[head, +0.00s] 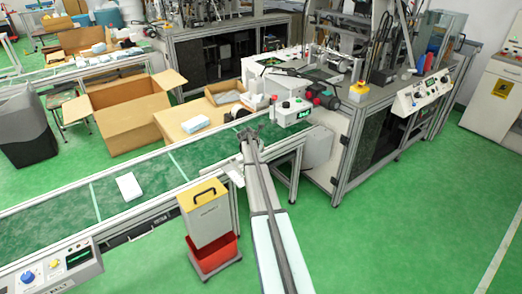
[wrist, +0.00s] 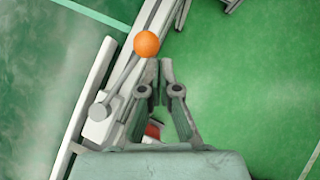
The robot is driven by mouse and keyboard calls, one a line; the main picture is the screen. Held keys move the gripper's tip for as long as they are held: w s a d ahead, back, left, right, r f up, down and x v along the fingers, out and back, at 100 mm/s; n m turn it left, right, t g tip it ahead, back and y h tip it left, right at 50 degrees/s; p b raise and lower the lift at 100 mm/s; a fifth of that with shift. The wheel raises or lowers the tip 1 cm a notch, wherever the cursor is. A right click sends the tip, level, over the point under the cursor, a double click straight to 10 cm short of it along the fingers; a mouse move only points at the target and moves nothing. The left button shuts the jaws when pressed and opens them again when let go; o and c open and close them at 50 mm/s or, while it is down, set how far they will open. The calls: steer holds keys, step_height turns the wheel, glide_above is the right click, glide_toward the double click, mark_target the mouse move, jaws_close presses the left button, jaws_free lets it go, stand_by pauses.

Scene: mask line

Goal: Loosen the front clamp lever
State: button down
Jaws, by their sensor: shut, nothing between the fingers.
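The front clamp lever shows in the wrist view as an orange ball knob (wrist: 146,43) on a thin grey rod. The rod runs down-left to a pale pivot block (wrist: 98,128) beside the conveyor's side rail. My gripper (wrist: 160,68) is shut and empty, its fingertips just below and right of the knob in the picture. I cannot tell whether a fingertip touches the knob. In the head view my gripper (head: 248,133) is over the front edge of the green conveyor, and I cannot make out the knob there.
The green conveyor (head: 150,185) carries a white pack (head: 129,186). A beige box with a yellow top (head: 205,215) stands over a red bin (head: 215,255) left of my arm. A machine with a control box (head: 292,110) stands beyond. Green floor lies free at right.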

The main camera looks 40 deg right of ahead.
steer(key=s+a+r, duration=0.4)
steer(key=s+r, duration=0.4)
steer(key=s, duration=0.1)
steer(key=shift+a+r+b, duration=0.3)
steer(key=shift+a, duration=0.05)
steer(key=shift+s, duration=0.1)
